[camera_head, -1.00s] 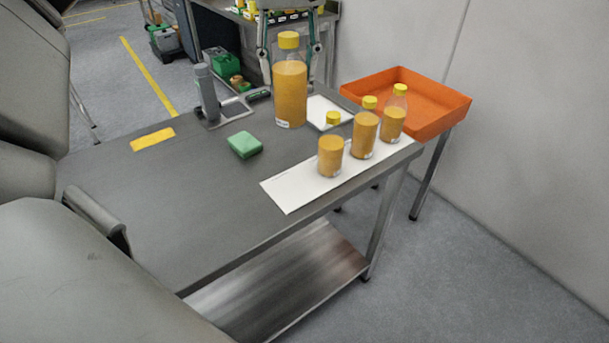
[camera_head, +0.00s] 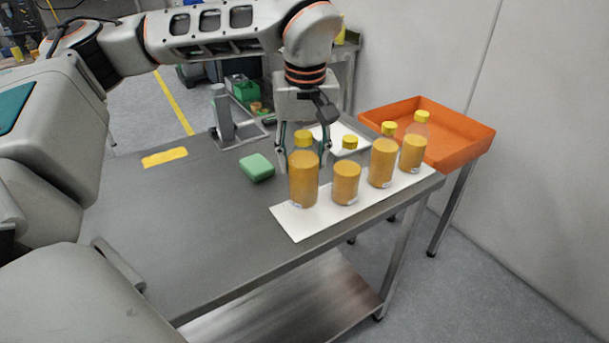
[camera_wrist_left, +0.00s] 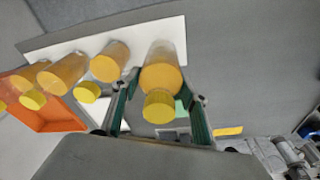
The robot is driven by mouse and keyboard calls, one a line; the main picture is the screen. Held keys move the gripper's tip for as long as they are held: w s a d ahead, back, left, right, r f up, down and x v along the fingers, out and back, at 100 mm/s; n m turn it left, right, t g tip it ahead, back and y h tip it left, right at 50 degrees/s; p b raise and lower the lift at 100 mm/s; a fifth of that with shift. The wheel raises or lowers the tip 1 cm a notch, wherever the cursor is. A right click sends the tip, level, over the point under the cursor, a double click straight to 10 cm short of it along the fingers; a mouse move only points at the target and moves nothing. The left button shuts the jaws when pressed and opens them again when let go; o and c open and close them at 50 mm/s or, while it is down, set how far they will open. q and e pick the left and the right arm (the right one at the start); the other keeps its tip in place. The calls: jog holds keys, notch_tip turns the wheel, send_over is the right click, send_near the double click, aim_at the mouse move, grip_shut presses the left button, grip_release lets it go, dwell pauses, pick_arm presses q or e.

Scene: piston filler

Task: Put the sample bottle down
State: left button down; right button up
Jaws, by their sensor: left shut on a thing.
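The sample bottle (camera_head: 303,185), with orange contents and a yellow cap, is upright at the left end of the white strip (camera_head: 297,228). My left gripper (camera_head: 305,156) is shut on its upper part from behind. In the left wrist view the bottle (camera_wrist_left: 162,65) is between the green fingers (camera_wrist_left: 160,97), over the strip (camera_wrist_left: 75,47). I cannot tell whether its base touches the strip. Several similar bottles stand in a row to its right: a short one (camera_head: 346,182), then a taller one (camera_head: 383,165) and another (camera_head: 412,152). My right gripper is not in view.
An orange tray (camera_head: 475,148) stands beyond the table's right end. A green sponge (camera_head: 257,167), a yellow pad (camera_head: 165,157) and a grey stand device (camera_head: 222,112) are on the table (camera_head: 170,230). The table's left and middle front are clear.

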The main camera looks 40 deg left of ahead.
aim_at(303, 174)
pick_arm(q)
notch_tip(303, 174, down, 4)
jog(key=shift+f+b, duration=0.1)
jog(key=shift+b, duration=0.4)
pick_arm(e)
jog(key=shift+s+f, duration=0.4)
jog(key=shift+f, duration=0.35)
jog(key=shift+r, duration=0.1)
pick_arm(q)
jog(key=c, duration=1.2)
grip_release()
jog(key=shift+o, duration=0.2)
